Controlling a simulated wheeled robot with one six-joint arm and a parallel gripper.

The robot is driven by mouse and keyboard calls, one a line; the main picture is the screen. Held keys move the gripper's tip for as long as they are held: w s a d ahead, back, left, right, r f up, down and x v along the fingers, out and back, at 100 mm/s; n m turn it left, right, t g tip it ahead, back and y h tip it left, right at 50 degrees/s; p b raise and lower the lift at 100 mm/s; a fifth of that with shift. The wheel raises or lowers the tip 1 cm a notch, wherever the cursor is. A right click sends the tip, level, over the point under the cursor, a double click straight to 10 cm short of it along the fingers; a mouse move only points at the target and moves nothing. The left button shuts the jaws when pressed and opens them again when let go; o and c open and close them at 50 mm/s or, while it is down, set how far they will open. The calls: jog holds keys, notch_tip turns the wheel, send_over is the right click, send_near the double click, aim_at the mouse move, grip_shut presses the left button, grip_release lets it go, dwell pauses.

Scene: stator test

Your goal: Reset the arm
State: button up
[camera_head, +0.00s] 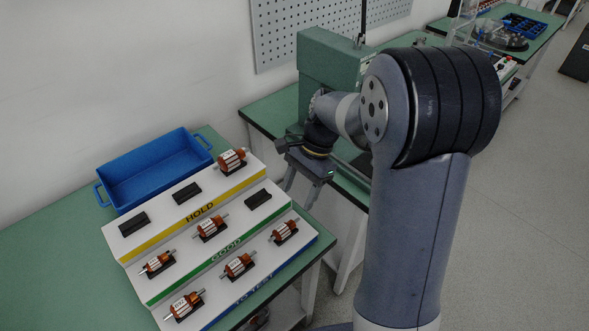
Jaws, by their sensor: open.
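My gripper (303,191) hangs open and empty at the end of my arm (420,180), its two fingers pointing down. It is to the right of the stepped white rack (222,238), near the gap between two green tables. Several copper-coloured rotors sit on the rack. One rotor (231,161) is on the top step marked HOLD. Others are on the GOOD step, such as this rotor (210,228), and on the lowest blue-edged step, such as this rotor (184,305).
An empty blue bin (153,172) stands behind the rack on the near green table (50,255). Empty black cradles, such as this one (134,223), show on the rack. A green machine (333,72) stands behind my gripper. Open floor (535,200) lies to the right.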

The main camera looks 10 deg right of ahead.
aim_at(287, 225)
jog(key=x, duration=1)
jog(key=shift+s+a+f, duration=0.1)
jog(key=shift+f, duration=0.25)
jog(key=shift+r+p, duration=0.2)
jog(key=shift+p, duration=0.15)
